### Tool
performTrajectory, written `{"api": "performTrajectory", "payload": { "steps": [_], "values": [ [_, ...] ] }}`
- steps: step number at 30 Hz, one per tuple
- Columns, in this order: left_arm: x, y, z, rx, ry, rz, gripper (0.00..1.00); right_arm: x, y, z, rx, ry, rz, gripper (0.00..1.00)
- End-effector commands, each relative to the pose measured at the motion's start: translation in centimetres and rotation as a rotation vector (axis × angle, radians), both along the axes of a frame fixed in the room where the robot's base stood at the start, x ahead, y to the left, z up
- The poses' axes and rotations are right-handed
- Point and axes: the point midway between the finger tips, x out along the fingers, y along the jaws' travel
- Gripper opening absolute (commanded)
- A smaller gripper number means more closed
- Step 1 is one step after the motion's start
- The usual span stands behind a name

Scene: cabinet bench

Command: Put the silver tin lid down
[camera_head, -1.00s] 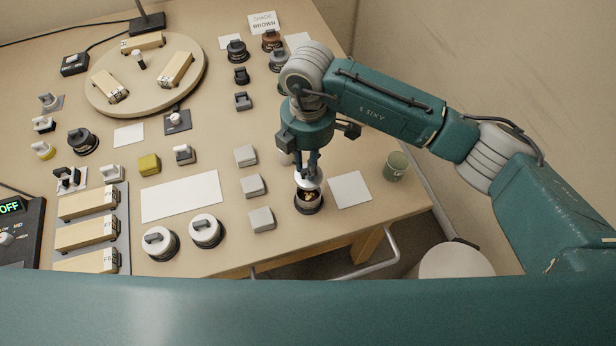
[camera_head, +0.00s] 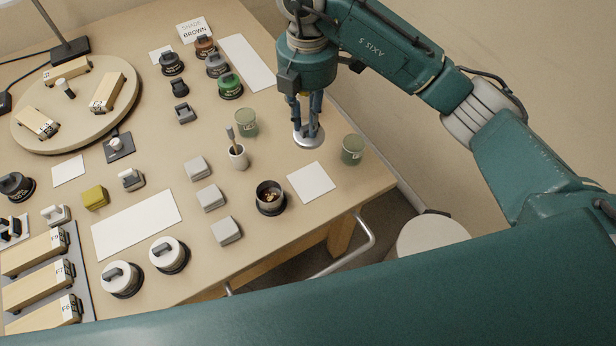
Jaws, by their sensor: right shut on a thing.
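The silver tin lid (camera_head: 309,138) is a round, shiny disc under my right gripper (camera_head: 309,128). The gripper is shut on it, and its fingers point down. It is above or near the bench, between the green-grey cups and behind the white square card (camera_head: 311,183); I cannot tell whether the lid touches the bench. The open black tin (camera_head: 271,197) stands in front and to the left, with small golden pieces inside. My left gripper is not in view.
Green-grey cups stand left (camera_head: 247,122) and right (camera_head: 352,149) of the lid. A small pot with a brush (camera_head: 238,156) is near the left one. Grey blocks (camera_head: 211,198) line the middle. A long white card (camera_head: 247,62) lies behind. The white square card is bare.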

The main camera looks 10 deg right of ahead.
Motion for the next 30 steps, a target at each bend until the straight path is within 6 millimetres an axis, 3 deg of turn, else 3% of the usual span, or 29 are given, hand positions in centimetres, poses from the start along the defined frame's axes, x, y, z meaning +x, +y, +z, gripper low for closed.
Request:
{"api": "performTrajectory", "payload": {
  "steps": [8,18,30],
  "values": [
    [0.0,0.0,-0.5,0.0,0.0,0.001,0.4,-0.1,-0.7,-5.9,-0.001,0.008,0.002,0.05],
    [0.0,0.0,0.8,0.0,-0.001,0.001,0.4,0.0,-0.8,-14.0,-0.003,0.004,0.0,0.05],
    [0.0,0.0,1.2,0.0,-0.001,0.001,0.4,0.0,-0.7,-18.9,-0.002,0.003,0.001,0.05]
  ]
}}
